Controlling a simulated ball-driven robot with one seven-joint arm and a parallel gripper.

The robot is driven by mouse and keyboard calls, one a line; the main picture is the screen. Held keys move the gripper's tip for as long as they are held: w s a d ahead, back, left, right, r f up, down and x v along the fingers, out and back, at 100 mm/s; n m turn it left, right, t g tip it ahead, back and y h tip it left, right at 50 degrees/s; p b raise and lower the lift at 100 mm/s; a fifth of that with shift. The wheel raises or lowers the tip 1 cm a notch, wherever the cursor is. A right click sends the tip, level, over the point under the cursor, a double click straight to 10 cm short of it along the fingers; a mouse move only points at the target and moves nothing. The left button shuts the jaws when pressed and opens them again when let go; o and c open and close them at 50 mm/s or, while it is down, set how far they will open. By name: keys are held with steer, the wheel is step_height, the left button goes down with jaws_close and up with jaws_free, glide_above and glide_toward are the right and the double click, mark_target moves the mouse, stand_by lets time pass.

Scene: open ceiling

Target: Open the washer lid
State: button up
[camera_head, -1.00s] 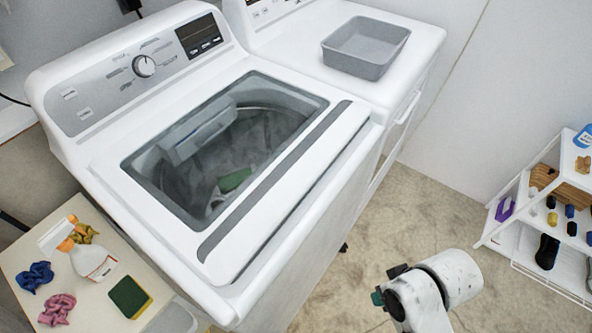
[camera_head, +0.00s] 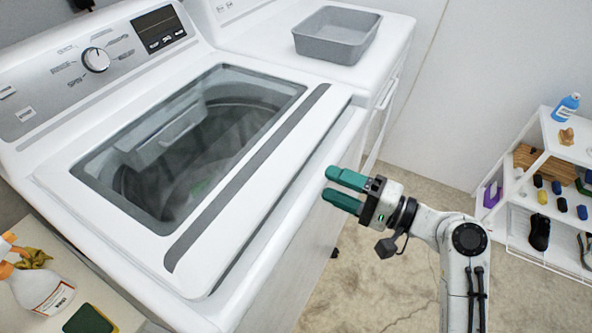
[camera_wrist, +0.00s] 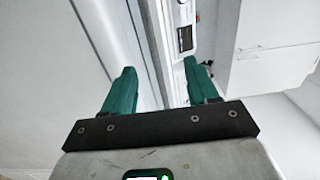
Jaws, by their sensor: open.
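The washer (camera_head: 135,262) is a white top-loader, and its lid (camera_head: 230,208) is shut, with a dark see-through window (camera_head: 190,135) and a grey strip along the front. Through the window I see the drum and something green inside. My gripper (camera_head: 343,190) has two green fingers, open and empty, pointing left at the washer's front edge near its right end. In the head view the fingertips look close to that edge; I cannot tell whether they touch. In the wrist view my gripper (camera_wrist: 160,88) shows its fingers apart, with white surfaces beyond.
A dryer (camera_head: 270,50) with a grey basin (camera_head: 337,35) on top stands right of the washer. A white shelf (camera_head: 545,200) with small items is at the right. A side table at lower left holds a spray bottle (camera_head: 42,287) and a sponge (camera_head: 90,320). Floor between is clear.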

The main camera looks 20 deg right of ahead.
mark_target(299, 172)
steer(key=p+x, duration=0.1)
steer(key=x, duration=0.8)
steer(key=shift+w+a, duration=0.1)
steer(key=shift+a, duration=0.05)
jaws_close()
